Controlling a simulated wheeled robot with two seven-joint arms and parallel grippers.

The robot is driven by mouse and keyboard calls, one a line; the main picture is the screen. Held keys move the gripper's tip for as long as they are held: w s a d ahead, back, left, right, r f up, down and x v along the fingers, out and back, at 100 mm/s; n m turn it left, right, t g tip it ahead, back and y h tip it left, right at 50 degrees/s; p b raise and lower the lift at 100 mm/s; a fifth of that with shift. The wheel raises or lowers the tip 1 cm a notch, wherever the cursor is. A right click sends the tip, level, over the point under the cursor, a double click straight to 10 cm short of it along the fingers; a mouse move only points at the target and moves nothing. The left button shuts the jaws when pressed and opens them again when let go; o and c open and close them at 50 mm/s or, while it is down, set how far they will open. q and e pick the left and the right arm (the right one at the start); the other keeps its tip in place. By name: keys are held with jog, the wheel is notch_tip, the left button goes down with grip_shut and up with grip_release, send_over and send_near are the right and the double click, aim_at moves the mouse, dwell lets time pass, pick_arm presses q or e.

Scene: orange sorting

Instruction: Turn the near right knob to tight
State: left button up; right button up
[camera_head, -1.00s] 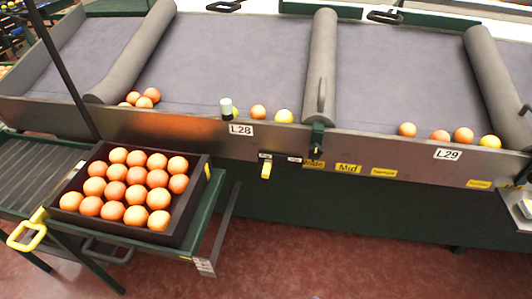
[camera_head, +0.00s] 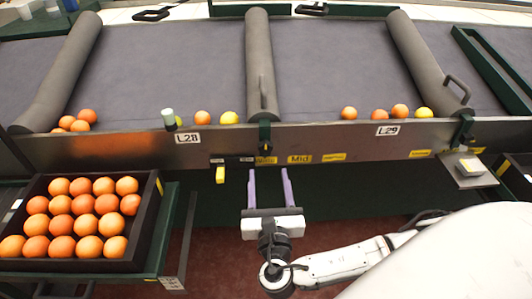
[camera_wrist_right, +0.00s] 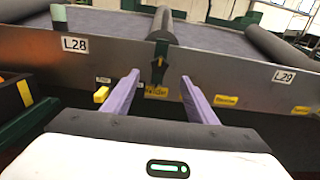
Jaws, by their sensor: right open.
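A dark green clamp with a black knob (camera_head: 264,147) sits on the front rail at the near end of the middle grey roller. In the right wrist view this knob (camera_wrist_right: 157,72) appears beyond and between the fingertips. A second dark clamp knob (camera_head: 464,130) is at the near end of the right roller. I cannot tell which knob the task names. My right gripper (camera_head: 268,174) has two purple fingers spread apart, with nothing between them. It is in front of and below the middle knob, apart from it; it also shows in the right wrist view (camera_wrist_right: 160,80). My left gripper is not in view.
Yellow labels, one reading Mid (camera_head: 299,159), line the metal front rail (camera_head: 350,137). A dark crate (camera_head: 150,200) of oranges stands at left. Several fruits lie along the rail. A small ledge (camera_head: 490,180) juts out at right.

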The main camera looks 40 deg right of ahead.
aim_at(266, 149)
jog(key=x, duration=1)
jog(key=shift+s, duration=0.1)
jog(key=c, duration=1.1)
jog(key=shift+o, duration=0.2)
